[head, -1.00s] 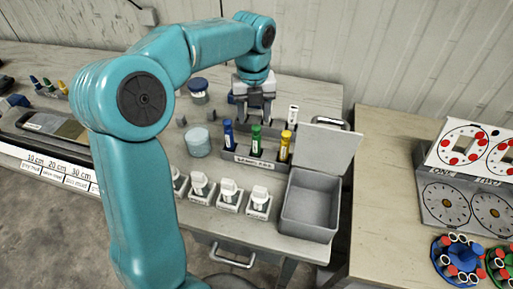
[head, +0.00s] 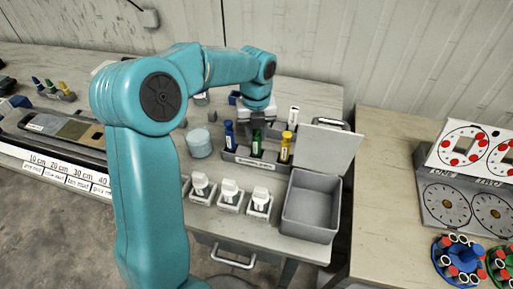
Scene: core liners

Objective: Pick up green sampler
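The green sampler (head: 256,143) stands upright in a grey rack (head: 250,160) on the table, between a blue sampler (head: 230,136) and a yellow sampler (head: 286,147). My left gripper (head: 257,122) points down over the green sampler's top. Its fingers are low at the sampler, partly hidden by the wrist and the samplers, so I cannot tell whether they are open, shut or touching it. My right gripper is not in view.
A light blue round container (head: 199,143) is to the left. Several white-topped blocks (head: 230,192) line the front. A white sampler (head: 293,118) stands behind the yellow one.

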